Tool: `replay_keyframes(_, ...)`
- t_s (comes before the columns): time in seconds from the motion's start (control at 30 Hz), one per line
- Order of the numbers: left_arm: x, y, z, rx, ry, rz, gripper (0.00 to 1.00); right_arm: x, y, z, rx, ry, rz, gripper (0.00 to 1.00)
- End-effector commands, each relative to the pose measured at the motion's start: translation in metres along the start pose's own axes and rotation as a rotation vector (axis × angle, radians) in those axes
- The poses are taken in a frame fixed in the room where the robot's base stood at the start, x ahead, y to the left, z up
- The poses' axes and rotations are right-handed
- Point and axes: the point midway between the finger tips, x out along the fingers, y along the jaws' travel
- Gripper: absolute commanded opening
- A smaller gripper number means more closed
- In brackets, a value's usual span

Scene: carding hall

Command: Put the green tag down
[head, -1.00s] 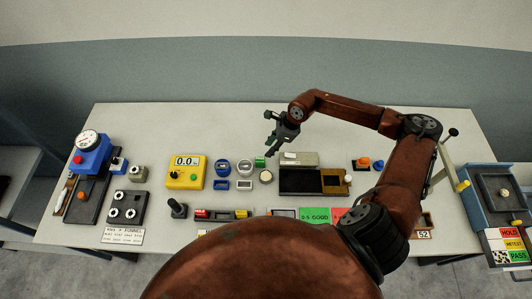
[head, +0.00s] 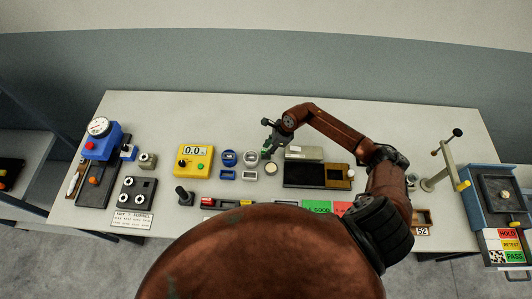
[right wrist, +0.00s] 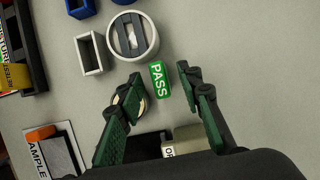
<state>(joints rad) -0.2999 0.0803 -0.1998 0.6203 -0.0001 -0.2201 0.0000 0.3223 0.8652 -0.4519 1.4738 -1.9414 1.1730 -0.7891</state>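The green tag (right wrist: 158,79), lettered PASS, shows in the right wrist view, lying on the pale table. My right gripper (right wrist: 159,72) is open, with one finger on each side of the tag. I see gaps between both fingers and the tag. In the head view my right gripper (head: 268,137) is above the table's middle and largely covers the tag's place. My left gripper is not in view.
A white round holder (right wrist: 132,36) and a white square frame (right wrist: 89,54) are close to the tag. A cream disc is partly behind one finger. A dark tray (head: 303,174) is at the right, a yellow meter (head: 195,161) at the left. The back of the table is clear.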

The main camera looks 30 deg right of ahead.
Motion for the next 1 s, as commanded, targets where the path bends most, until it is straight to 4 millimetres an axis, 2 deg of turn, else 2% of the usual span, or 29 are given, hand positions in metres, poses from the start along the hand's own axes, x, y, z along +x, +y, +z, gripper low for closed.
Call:
replay_keyframes(0.13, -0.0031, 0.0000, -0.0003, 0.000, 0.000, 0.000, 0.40, 0.0118, 0.0003, 0.0008, 0.000, -0.001, 0.000, 0.33)
replay_keyframes(0.37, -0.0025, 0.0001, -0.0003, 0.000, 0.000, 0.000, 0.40, 0.0132, 0.0002, 0.0002, -0.001, 0.000, -0.001, 0.33)
replay_keyframes(0.83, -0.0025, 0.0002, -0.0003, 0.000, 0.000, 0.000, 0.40, 0.0128, 0.0002, 0.0000, -0.001, 0.000, -0.001, 0.01)
replay_keyframes(1.0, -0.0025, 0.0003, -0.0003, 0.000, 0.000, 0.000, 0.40, 0.0127, 0.0001, 0.0000, -0.001, 0.000, -0.001, 0.00)
